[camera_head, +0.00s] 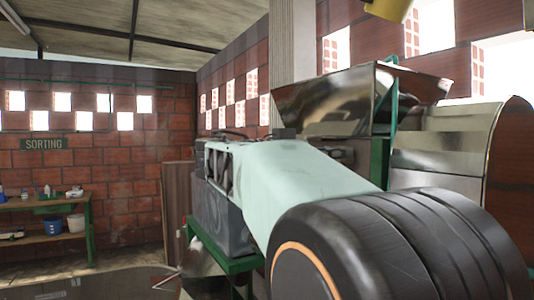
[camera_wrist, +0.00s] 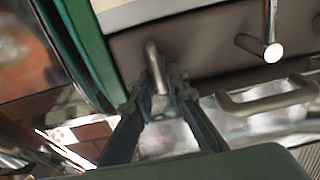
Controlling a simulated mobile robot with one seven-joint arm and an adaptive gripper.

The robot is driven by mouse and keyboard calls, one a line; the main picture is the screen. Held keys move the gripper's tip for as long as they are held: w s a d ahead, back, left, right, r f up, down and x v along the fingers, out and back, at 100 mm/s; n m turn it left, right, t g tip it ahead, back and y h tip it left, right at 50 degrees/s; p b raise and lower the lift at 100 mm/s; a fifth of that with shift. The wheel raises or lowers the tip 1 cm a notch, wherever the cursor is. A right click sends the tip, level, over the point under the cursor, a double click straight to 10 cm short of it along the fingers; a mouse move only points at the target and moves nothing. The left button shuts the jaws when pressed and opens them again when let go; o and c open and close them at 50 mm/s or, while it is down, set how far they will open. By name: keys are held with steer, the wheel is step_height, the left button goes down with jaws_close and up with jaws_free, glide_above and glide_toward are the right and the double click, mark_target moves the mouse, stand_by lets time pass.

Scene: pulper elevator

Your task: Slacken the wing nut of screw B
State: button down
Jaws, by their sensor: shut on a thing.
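My gripper (camera_wrist: 158,88) shows in the wrist view, its two dark fingers closing in from below. It is shut on a bent, shiny metal rod (camera_wrist: 153,58) that stands out from a grey-brown panel. This rod may be part of the wing nut; its full shape is hidden by the fingers, and no label for screw B shows. In the head view neither my gripper nor the wing nut can be made out; my dark ridged arm part fills the lower right.
A second metal rod (camera_wrist: 271,30) and a grey loop-shaped bar (camera_wrist: 270,97) are to the right of my fingers. A green post (camera_wrist: 75,45) is close on the left. In the head view, a shiny metal hopper (camera_head: 330,100) stands ahead, with a workbench (camera_head: 45,204) far left.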

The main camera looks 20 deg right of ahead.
steer(key=shift+n, duration=0.4)
steer(key=shift+w+a+f+n, duration=0.1)
steer(key=shift+w+f+n, duration=0.15)
steer(key=shift+n, duration=2.55)
steer(key=shift+w+d+f+n, duration=0.1)
steer(key=shift+w+f+n, duration=0.15)
steer(key=shift+n, duration=2.55)
steer(key=shift+w+a+f+n, duration=0.1)
steer(key=shift+w+f+n, duration=0.15)
steer(key=shift+n, duration=2.85)
steer(key=c, duration=1.9)
jaws_free()
steer(key=shift+a, duration=0.1)
